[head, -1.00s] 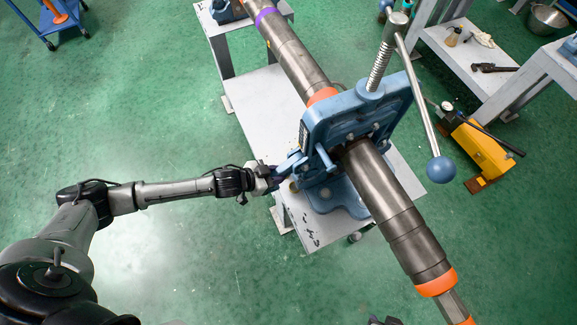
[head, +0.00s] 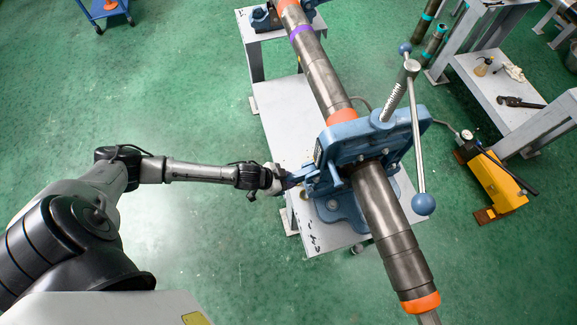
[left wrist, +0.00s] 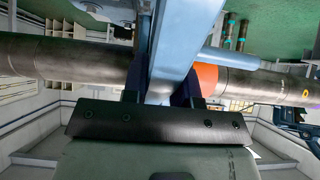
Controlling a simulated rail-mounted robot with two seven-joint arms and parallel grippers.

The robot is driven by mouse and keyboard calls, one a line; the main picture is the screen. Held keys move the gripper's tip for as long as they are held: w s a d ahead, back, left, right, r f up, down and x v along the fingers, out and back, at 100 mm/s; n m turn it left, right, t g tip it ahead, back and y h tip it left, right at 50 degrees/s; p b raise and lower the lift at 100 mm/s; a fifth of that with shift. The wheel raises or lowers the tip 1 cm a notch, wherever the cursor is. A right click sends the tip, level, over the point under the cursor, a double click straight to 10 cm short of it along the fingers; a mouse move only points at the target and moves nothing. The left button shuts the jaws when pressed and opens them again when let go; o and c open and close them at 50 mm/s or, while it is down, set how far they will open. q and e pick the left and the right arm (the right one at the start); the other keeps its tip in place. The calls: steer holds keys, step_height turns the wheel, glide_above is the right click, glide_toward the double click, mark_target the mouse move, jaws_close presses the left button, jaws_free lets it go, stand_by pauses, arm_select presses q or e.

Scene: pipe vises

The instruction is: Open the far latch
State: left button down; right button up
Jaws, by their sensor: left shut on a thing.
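A blue pipe vise (head: 352,140) stands on the light table, clamped around a long dark pipe (head: 375,195). A blue latch (head: 312,176) sticks out from its left side. My left gripper (head: 288,181) is at this latch, reaching in from the left. In the left wrist view a blue bar (left wrist: 172,62) runs down between the dark fingers of my left gripper (left wrist: 160,92), which is shut on it. A second blue vise (head: 262,18) is partly visible at the top edge; its latch cannot be made out. My right gripper is not in view.
The vise's screw handle (head: 417,145) with blue ball ends hangs on the right. A yellow tool (head: 493,180) lies on the floor at the right, near a grey shelf (head: 478,75). The green floor (head: 170,80) is free at the left.

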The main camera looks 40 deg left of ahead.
arm_select(q)
steer(key=c, duration=0.9)
jaws_free()
steer(key=shift+s+a+r, duration=0.2)
steer(key=shift+s+r, duration=0.2)
steer(key=shift+r, duration=0.05)
steer(key=p+v, duration=0.1)
steer(key=v, duration=1.1)
steer(key=shift+s+r, duration=0.15)
steer(key=shift+s, duration=0.05)
steer(key=shift+a, duration=0.1)
